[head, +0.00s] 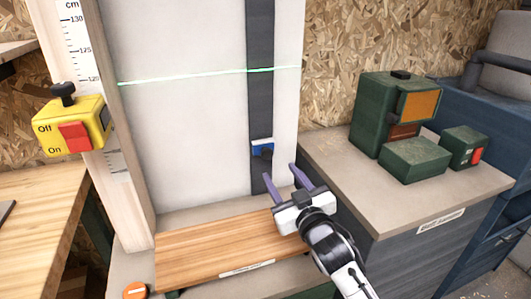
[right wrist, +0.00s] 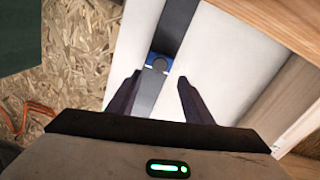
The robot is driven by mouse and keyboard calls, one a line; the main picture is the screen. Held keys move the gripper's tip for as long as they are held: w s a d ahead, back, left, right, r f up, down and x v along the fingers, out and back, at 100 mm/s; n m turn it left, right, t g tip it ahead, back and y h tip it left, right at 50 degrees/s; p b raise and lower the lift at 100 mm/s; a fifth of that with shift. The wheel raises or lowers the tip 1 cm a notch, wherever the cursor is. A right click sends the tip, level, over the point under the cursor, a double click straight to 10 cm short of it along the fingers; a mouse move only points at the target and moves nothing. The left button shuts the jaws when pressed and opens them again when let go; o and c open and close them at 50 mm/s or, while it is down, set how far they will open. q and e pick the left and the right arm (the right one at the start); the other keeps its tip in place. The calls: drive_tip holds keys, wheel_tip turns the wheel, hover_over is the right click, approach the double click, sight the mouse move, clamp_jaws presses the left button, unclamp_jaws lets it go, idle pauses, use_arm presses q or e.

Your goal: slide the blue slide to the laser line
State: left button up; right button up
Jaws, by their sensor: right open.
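The blue slide (head: 262,149) with a dark knob sits on a dark vertical rail (head: 260,100) on a pale upright panel. A green laser line (head: 207,75) crosses the panel and rail well above the slide. My right gripper (head: 281,178) is open, just below and slightly right of the slide, apart from it in the head view. In the right wrist view the slide (right wrist: 158,63) shows beyond and between the two open fingers (right wrist: 154,88), with nothing held. My left gripper is not in view.
A wooden shelf (head: 215,250) lies under the panel. A yellow on/off switch box (head: 72,128) is at left, beside a centimetre scale (head: 80,45). A grey cabinet (head: 420,205) with green machines (head: 385,110) stands close at right. The panel left of the rail is clear.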

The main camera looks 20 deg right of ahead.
sight(268, 154)
drive_tip(key=w, duration=0.7)
drive_tip(key=shift+w+a+r, duration=0.1)
drive_tip(key=shift+w+a, duration=0.1)
drive_tip(key=shift+w, duration=0.65)
clamp_jaws()
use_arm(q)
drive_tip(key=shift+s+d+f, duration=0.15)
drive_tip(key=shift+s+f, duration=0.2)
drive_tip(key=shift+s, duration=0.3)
use_arm(e)
drive_tip(key=shift+w, duration=0.1)
